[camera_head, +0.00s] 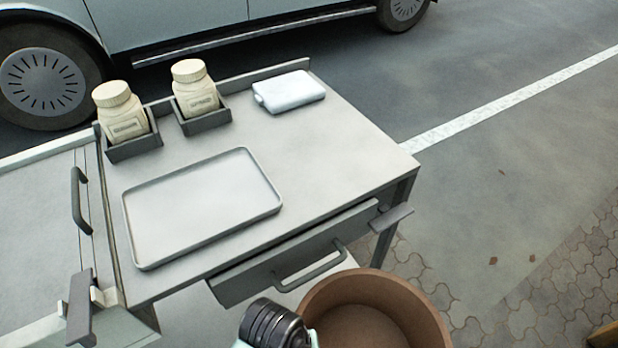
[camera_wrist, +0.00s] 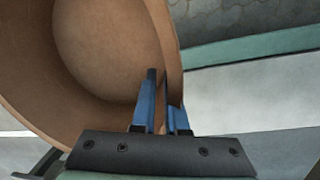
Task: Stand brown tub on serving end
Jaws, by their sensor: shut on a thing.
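The brown tub (camera_head: 378,300) is a wide, round, open vessel at the bottom of the head view, in front of the table's drawer. In the wrist view the tub (camera_wrist: 100,50) fills the upper left and its inside looks empty. My gripper (camera_wrist: 164,90) has its blue fingers on either side of the tub's rim and is shut on it. In the head view only my dark wrist shows beside the tub; the fingers are hidden. The table top (camera_head: 345,140) is grey; which part is the serving end I cannot tell.
A shallow tray (camera_head: 270,208) lies on the table's front left. Two cream jars (camera_head: 122,112) (camera_head: 195,90) stand in dark holders at the back. A white case (camera_head: 290,92) lies at the back right. The drawer (camera_head: 300,262) is partly open. The table's right part is clear.

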